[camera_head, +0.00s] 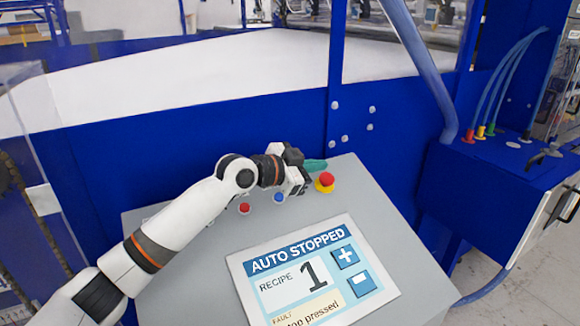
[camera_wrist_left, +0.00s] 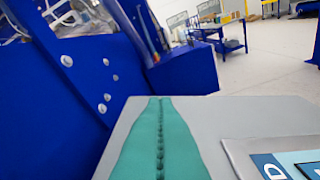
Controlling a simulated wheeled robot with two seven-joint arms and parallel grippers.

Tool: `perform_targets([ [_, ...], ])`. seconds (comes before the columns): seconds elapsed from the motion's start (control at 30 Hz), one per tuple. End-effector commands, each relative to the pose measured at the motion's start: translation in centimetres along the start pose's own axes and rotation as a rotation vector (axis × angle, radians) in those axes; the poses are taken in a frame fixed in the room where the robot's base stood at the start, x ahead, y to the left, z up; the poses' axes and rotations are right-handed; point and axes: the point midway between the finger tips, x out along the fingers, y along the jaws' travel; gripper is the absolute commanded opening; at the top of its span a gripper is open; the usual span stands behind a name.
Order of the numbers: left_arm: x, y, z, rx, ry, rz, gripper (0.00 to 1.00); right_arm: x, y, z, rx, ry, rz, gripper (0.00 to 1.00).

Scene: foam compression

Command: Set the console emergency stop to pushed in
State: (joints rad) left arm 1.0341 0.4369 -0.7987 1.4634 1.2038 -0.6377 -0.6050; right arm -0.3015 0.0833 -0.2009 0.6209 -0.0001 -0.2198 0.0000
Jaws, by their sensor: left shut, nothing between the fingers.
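The emergency stop (camera_head: 326,181) is a red mushroom button on a yellow base, at the back right of the grey sloped console (camera_head: 190,270). Its height is too small to judge. The console screen (camera_head: 300,280) reads "AUTO STOPPED", "RECIPE 1" and "FAULT", with a partly cut-off line ending in "top pressed". My left gripper (camera_head: 316,164) has green fingers, shut and empty, just behind and above the button; I cannot tell whether they touch it. In the left wrist view the shut fingers (camera_wrist_left: 160,138) point over the console, and the button does not show. My right gripper is not in view.
A red button (camera_head: 244,208) and a blue button (camera_head: 278,197) sit left of the emergency stop, close under my left arm. A blue machine wall (camera_head: 240,110) stands behind the console. A blue box with coloured hose fittings (camera_head: 490,180) stands to the right.

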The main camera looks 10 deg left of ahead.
Motion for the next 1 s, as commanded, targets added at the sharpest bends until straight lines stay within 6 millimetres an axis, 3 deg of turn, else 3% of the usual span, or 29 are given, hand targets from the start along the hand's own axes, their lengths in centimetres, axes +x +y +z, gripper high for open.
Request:
perform_targets([
  [0.03,-1.0,-0.1,-0.5,0.003,-0.002,0.003,0.0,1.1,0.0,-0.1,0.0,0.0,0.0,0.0],
  [0.2,-4.3,-0.1,-0.3,0.003,-0.004,0.003,0.0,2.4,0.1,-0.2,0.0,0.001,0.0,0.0],
  [0.4,-6.8,0.0,0.0,0.002,-0.006,0.003,0.0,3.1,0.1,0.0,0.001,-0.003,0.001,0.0],
  [1.0,-7.3,0.0,0.2,0.001,-0.007,0.001,0.0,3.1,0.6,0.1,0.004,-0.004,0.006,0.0],
])
